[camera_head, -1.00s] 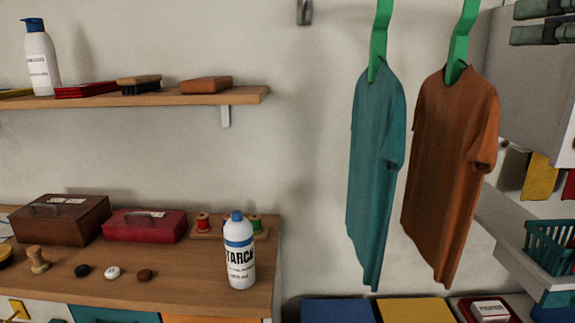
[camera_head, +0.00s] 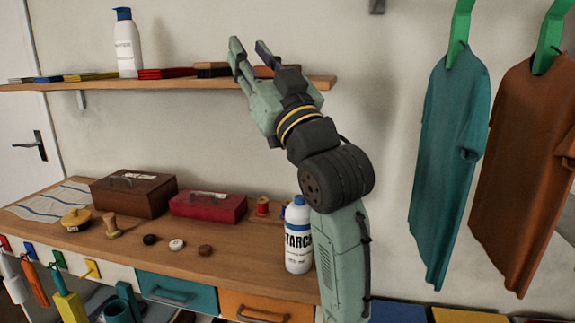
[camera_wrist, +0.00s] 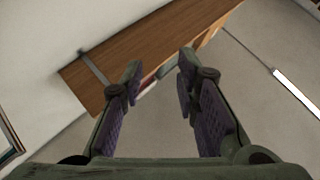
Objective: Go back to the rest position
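My gripper (camera_head: 250,52) is raised at the right part of the wall shelf in the head view, with its two fingers spread apart. In the wrist view my gripper (camera_wrist: 158,82) is open, with nothing between its fingers. The underside of the wooden shelf (camera_wrist: 130,55) shows beyond the fingers there. My arm rises in front of the right end of the counter and covers part of the shelf and some things on it.
The shelf (camera_head: 170,84) holds a white bottle (camera_head: 127,45). On the counter (camera_head: 235,255) stand a STARCH bottle (camera_head: 298,238) close beside my arm, a brown box (camera_head: 133,193) and a red box (camera_head: 208,206). A teal shirt (camera_head: 447,165) and an orange shirt (camera_head: 520,175) hang right.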

